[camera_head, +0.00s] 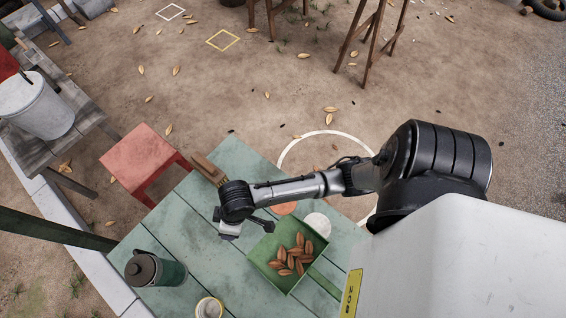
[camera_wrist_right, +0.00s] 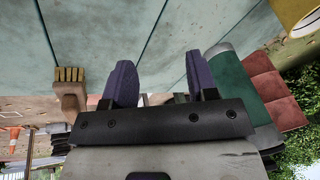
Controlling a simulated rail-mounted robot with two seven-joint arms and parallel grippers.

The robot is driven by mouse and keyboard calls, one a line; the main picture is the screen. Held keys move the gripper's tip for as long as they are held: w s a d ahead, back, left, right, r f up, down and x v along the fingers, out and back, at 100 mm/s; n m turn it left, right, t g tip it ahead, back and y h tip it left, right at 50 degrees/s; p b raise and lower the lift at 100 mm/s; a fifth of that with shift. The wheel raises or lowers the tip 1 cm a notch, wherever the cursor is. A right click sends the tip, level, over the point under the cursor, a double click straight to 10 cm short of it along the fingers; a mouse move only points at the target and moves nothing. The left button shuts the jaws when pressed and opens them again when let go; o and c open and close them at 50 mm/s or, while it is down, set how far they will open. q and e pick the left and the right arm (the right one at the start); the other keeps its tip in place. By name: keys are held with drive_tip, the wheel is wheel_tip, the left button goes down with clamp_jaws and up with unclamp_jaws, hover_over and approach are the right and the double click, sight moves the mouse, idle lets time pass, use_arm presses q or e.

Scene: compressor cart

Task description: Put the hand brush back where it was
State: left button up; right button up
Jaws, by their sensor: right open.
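The hand brush (camera_head: 207,168) looks like a brown wooden piece at the far-left edge of the green slatted table (camera_head: 160,232). In the right wrist view the brush (camera_wrist_right: 70,92) has a pale wooden body and yellow bristles, and is left of my gripper's fingers, apart from them. My right gripper (camera_head: 232,229) is above the table, between the brush and the green tray. In its wrist view the two purple fingers (camera_wrist_right: 161,78) are spread with nothing between them. My left gripper is not in view.
A green tray (camera_head: 255,262) with several brown leaf-like pieces stands close to my right gripper. A green flask (camera_head: 172,272) and a yellow-rimmed cup (camera_head: 209,308) stand nearer the front. Orange (camera_head: 284,208) and white (camera_head: 317,224) round items lie behind the tray. A red stool (camera_head: 138,155) adjoins the table.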

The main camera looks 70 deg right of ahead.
drive_tip(key=s+d+r+h, duration=0.1)
drive_tip(key=s+d, duration=0.2)
drive_tip(key=s, duration=0.4)
drive_tip(key=s+d+r+t+h, duration=0.1)
drive_tip(key=s+d, duration=0.2)
drive_tip(key=s, duration=0.4)
drive_tip(key=shift+m, duration=0.3)
idle(0.5)
